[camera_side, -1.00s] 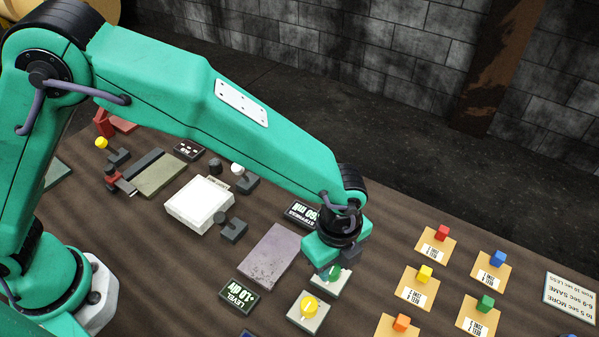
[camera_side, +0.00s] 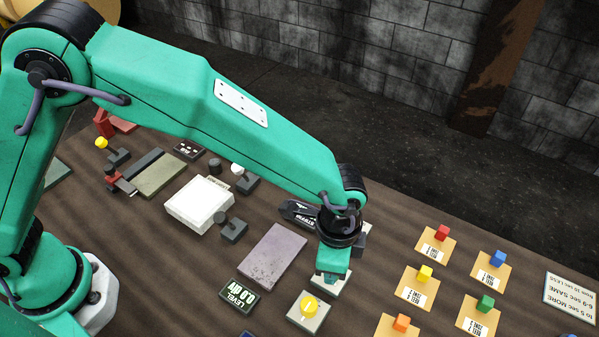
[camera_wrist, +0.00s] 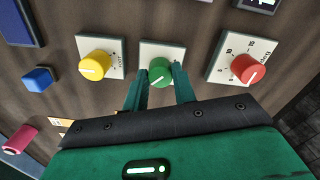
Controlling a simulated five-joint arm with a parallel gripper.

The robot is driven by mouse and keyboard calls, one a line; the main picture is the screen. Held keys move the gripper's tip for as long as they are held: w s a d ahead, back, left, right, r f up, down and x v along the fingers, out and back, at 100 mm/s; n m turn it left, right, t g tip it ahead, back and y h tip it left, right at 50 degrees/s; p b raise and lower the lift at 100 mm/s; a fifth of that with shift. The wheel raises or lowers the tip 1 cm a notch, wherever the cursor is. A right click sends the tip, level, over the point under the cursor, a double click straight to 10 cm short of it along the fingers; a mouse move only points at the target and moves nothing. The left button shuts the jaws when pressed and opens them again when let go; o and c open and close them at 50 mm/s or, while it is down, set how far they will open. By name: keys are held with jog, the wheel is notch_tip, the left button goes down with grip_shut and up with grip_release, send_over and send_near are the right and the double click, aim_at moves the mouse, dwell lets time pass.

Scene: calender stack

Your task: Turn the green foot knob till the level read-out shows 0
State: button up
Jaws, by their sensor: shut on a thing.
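The green foot knob (camera_wrist: 160,71) sits on a pale square plate (camera_wrist: 149,47) in the wrist view, its white pointer mark toward the lower left. My gripper (camera_wrist: 161,78) has one finger on each side of the knob and is shut on it. In the side view my gripper (camera_side: 331,277) is down over the plate and hides the knob. The level read-out (camera_side: 238,297) is a dark box to the left, at an angle; it seems to show 0.8 div, its sign unclear.
A yellow knob (camera_wrist: 95,65) and a red knob (camera_wrist: 246,68) stand on plates close on either side of the green one. A grey slab (camera_side: 272,256) lies left of my gripper. Coloured cubes on tan cards, such as a yellow cube (camera_side: 425,271), lie to the right.

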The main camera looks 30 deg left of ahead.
jog(key=shift+r+n, duration=0.15)
jog(key=shift+n, duration=0.15)
jog(key=o, duration=1)
jog(key=shift+r, duration=3.85)
jog(key=shift+a+r, duration=0.1)
